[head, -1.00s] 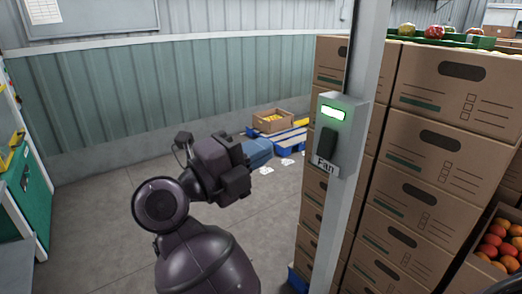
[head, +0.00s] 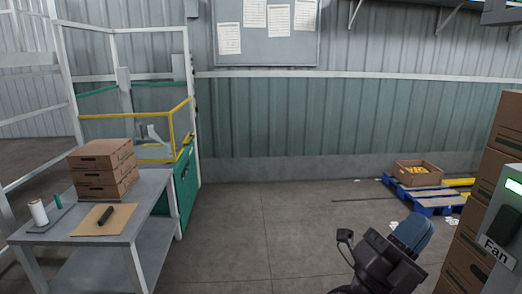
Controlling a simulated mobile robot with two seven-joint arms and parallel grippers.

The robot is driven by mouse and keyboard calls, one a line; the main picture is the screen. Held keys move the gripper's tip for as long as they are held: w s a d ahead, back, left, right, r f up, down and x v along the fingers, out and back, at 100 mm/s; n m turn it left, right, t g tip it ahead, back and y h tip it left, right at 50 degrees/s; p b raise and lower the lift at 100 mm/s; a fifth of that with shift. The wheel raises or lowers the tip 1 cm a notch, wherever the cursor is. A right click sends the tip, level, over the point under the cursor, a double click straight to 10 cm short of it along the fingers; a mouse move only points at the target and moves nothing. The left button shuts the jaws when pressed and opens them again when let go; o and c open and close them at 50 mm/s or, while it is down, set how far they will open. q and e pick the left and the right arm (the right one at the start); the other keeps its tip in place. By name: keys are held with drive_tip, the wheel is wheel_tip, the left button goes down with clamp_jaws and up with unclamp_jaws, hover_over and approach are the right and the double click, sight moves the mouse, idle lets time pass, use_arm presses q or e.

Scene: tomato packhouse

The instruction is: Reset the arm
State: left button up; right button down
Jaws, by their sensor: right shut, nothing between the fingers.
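My right gripper (head: 413,231) is low at the right of the head view, its blue fingers pointing up and away over the floor. It is shut and empty, and it touches nothing that I can see. The fan switch box (head: 507,213), with a lit green panel and a "Fan" label, is at the right edge, apart from the gripper and partly cut off. My left gripper is out of view.
Stacked cartons (head: 506,127) stand at the right edge. A blue pallet (head: 425,200) with a carton (head: 417,174) of yellow items is by the wall. A metal table (head: 150,205) with cartons (head: 103,167) is at left. The middle floor is clear.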

wheel_tip(320, 180, down, 21)
drive_tip(key=a+n+t+y, duration=0.2)
drive_tip(key=n+t+y, duration=1.1)
drive_tip(key=n+y, duration=1.45)
drive_tip(key=s+d+f+n+g, duration=0.1)
drive_tip(key=s+d+f+g, duration=0.2)
drive_tip(key=s+f+g, duration=0.2)
drive_tip(key=s+d+f+n+g+h+p, duration=0.1)
drive_tip(key=s+d+f+g, duration=0.1)
drive_tip(key=s+f+g, duration=0.4)
drive_tip(key=s+f, duration=0.5)
drive_tip(key=f, duration=0.5)
drive_tip(key=shift+s+d, duration=0.15)
drive_tip(key=shift+d, duration=0.25)
drive_tip(key=shift+s+d+h, duration=0.1)
drive_tip(key=shift+s+h, duration=0.05)
drive_tip(key=shift+h, duration=0.2)
